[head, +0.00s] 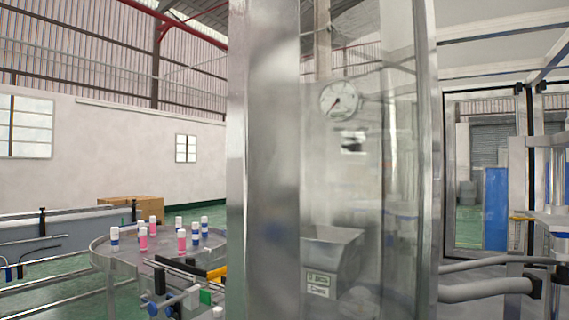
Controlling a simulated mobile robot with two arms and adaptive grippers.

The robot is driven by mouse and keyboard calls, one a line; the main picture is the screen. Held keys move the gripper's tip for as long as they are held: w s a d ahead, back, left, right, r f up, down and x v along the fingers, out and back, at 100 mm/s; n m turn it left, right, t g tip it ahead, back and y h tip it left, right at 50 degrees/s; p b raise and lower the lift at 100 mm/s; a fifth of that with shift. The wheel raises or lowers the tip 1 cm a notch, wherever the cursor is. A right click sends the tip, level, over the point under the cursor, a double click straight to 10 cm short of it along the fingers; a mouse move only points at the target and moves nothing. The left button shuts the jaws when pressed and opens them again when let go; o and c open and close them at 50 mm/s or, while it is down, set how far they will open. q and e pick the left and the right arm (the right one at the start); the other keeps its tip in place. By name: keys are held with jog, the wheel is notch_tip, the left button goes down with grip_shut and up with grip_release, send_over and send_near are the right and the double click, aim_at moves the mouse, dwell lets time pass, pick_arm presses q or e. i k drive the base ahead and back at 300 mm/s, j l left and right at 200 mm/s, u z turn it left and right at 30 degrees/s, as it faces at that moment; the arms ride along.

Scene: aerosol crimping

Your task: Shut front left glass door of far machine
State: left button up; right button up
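A tall clear panel (365,205) in a shiny metal frame fills the middle of the head view, very close to me. A wide metal upright (262,160) stands at its left side and a narrower one (427,160) at its right. I cannot tell whether this panel is the front left glass door or whether it stands open. Behind it on the right, a dark-framed glass panel (467,190) stands in a machine enclosure. Its handle and latch cannot be made out. Neither of my grippers is in view.
A round gauge (340,100) and a metal hopper (332,255) show through the clear panel. A round table (105,256) with several pink and white cans stands at left, beside a conveyor (60,233). Grey hoses (490,290) cross low at right. Green floor shows at left.

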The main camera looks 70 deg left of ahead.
aim_at(262, 282)
jog(key=k+j, duration=0.1)
jog(key=j, duration=0.4)
jog(key=k+j+u, duration=0.1)
jog(key=j, duration=0.85)
jog(key=k, duration=0.05)
